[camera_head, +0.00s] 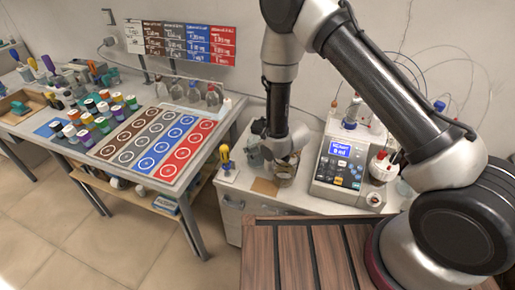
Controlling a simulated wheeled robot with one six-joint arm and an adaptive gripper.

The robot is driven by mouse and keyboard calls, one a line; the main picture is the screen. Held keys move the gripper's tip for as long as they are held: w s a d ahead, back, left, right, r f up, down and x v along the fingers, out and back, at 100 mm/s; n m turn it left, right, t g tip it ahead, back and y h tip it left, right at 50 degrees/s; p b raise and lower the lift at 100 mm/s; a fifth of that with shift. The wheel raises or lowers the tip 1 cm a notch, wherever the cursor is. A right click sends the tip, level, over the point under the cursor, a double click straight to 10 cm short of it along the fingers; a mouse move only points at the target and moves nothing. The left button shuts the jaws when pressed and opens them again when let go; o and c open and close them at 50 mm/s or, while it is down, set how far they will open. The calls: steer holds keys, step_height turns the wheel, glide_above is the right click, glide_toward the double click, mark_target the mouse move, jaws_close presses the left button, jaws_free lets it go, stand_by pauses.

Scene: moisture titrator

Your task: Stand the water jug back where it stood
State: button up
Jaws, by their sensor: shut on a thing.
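My gripper (284,157) points down at the cabinet top, left of the titrator. It is shut on the water jug (285,176), a small clear vessel with a brownish tint at its lower part. The jug is upright, and the gripper covers its upper part. I cannot tell whether its base touches the surface or is slightly above it. A brown square mat (264,187) lies just left of and in front of the jug. The titrator (344,165), with a lit blue screen, stands to the right.
A dark grey-green vessel (253,155) stands behind left of the jug. Bottles and tubing crowd the titrator. A table with coloured ring mats (160,145) and several vials is at left.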

steer(key=shift+f, duration=0.1)
steer(key=o, duration=1.8)
steer(key=c, duration=0.3)
steer(key=shift+s+d, duration=0.1)
steer(key=shift+v, duration=4.15)
